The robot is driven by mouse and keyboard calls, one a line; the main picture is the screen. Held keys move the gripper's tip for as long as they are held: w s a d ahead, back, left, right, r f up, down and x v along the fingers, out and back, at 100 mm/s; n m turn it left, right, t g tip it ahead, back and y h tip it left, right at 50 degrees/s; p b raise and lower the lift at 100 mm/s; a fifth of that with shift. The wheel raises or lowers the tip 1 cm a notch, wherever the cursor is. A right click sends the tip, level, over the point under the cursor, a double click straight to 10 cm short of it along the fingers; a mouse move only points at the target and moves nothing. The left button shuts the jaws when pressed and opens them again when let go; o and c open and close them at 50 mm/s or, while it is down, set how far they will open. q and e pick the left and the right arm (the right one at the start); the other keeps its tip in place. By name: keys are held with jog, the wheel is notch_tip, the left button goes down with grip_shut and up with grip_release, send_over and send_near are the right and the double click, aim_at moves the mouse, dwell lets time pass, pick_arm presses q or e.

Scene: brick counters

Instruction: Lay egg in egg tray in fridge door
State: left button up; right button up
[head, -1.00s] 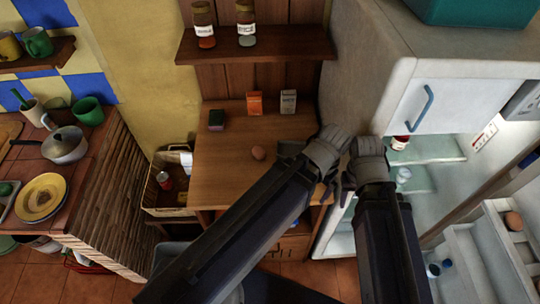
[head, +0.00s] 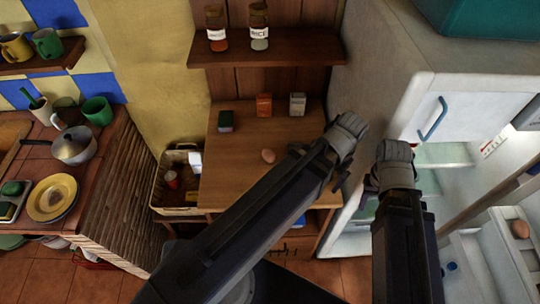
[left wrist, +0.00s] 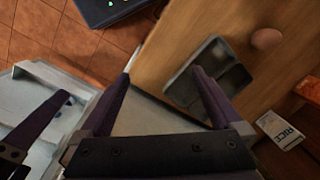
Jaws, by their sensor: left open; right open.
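A brown egg (head: 268,155) lies on the wooden table, left of my left forearm; it also shows at the upper right of the left wrist view (left wrist: 266,39). Another brown egg (head: 519,229) sits in a white holder on the open fridge door (head: 470,265) at the right edge. My left gripper (left wrist: 161,74) is open and empty, above the table's edge beside the fridge; in the head view its fingers are mostly hidden. My right gripper (head: 392,162) is in front of the open fridge, open, with its fingertips barely showing.
A grey divided tray (left wrist: 208,75) lies on the table near the loose egg. An orange box (head: 264,105), a white box (head: 297,104) and a dark green block (head: 226,121) stand at the table's back. The fridge (head: 390,60) rises at right. A basket (head: 178,180) stands left of the table.

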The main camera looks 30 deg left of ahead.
pick_arm(q)
jog(key=w+a+f+b, duration=0.1)
jog(key=w+a, duration=0.4)
jog(key=a, duration=0.5)
jog(key=n+g, duration=0.1)
send_over(269, 152)
jog(key=w, duration=0.1)
jog(key=shift+d+f+h+b, duration=0.4)
jog(key=shift+d+f, duration=0.05)
jog(key=shift+f, duration=0.05)
jog(key=shift+a, duration=0.5)
jog(key=shift+s+f+b, duration=0.15)
jog(key=shift+f+b, duration=1.2)
jog(key=shift+f, duration=0.1)
jog(key=f+b, duration=0.5)
jog(key=shift+s, duration=0.35)
jog(key=shift+r, duration=0.1)
jog(key=c, duration=0.9)
